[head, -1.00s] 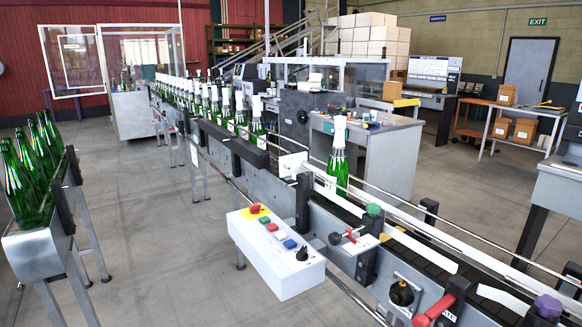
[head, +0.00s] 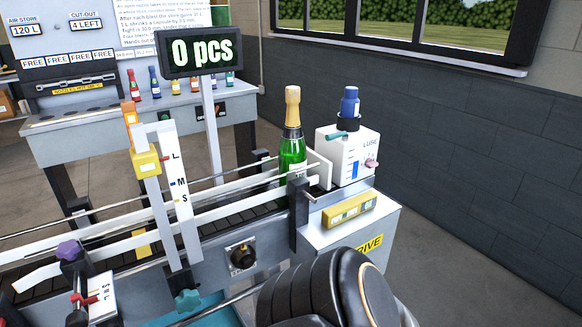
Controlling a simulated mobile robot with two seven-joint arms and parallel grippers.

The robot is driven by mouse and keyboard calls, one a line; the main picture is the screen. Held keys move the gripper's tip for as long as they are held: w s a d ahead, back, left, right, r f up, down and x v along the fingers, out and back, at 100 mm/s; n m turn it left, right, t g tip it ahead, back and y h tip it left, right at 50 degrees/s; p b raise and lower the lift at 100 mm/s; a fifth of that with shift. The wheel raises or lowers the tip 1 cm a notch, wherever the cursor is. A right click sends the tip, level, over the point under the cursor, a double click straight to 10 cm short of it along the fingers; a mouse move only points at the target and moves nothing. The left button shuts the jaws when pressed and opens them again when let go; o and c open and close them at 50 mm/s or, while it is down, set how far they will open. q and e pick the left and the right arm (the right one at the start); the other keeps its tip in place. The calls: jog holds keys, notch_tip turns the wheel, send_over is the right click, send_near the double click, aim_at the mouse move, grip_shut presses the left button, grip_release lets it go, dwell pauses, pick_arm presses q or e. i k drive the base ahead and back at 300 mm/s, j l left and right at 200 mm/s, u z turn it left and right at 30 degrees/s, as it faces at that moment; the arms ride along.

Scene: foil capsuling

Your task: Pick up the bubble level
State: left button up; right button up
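A yellow bar with pale windows along its side, which looks like the bubble level (head: 349,209), lies on top of the grey drive housing (head: 350,238) at the right end of the conveyor. It sits in front of the white LUBE box and is fully in view. Neither of my grippers shows in the head view. A black rounded link, apparently part of my arm, shows at the bottom centre, below and in front of the housing.
A green bottle with a gold top (head: 292,140) stands on the conveyor (head: 225,221) left of the level. The white LUBE box (head: 346,158) is close behind the level. A black post (head: 298,214) stands just left. A counter display (head: 199,51) rises behind; floor is free at right.

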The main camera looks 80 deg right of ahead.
aim_at(333, 216)
jog(key=z, duration=3)
jog(key=i+l+u, duration=0.1)
jog(key=u, duration=0.9)
jog(key=l+u, duration=0.7)
jog(key=l, duration=0.2)
jog(key=l+u, duration=0.25)
jog(key=l, duration=0.7)
jog(key=k, duration=0.05)
